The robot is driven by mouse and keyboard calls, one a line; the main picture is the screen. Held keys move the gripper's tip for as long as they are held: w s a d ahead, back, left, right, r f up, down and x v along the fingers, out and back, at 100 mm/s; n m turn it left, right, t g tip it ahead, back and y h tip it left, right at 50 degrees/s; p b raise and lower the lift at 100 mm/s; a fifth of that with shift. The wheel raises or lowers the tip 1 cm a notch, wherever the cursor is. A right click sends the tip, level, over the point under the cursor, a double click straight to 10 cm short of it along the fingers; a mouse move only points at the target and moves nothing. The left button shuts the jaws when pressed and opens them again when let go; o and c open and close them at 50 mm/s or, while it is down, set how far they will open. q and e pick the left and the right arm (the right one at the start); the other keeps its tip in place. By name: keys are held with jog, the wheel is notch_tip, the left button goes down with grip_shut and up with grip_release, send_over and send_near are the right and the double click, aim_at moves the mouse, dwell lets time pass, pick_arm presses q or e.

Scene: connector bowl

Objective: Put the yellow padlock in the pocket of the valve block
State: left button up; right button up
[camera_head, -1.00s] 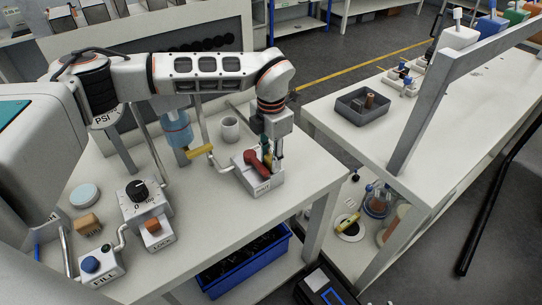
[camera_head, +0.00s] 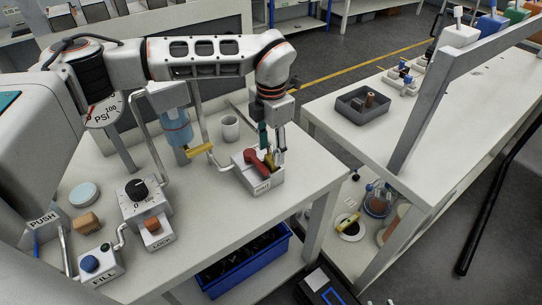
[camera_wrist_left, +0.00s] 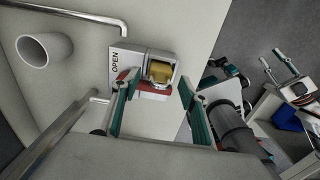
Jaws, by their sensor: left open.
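The valve block (camera_head: 262,184) is a pale box with a red lever (camera_head: 256,162), at the right part of the near table. In the left wrist view the block (camera_wrist_left: 124,59) bears the word OPEN. My left gripper (camera_head: 272,151) is open just above the block. In the left wrist view its green-padded fingers (camera_wrist_left: 158,82) are spread on either side of the padlock, apart from it.
A dial box (camera_head: 140,207) and a blue-button box (camera_head: 98,265) are nearer. A grey tray (camera_head: 362,107) lies on the right table, across a gap.

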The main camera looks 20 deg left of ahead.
pick_arm(q)
notch_tip(320, 180, up, 8)
jog(key=shift+f+b, duration=0.1)
jog(key=shift+b, duration=0.3)
jog(key=shift+r, duration=0.55)
pick_arm(e)
jog(key=shift+w+a+r+y, duration=0.3)
jog(key=shift+w+a, duration=0.05)
jog(key=shift+a, duration=0.3)
jog(key=shift+d, duration=0.2)
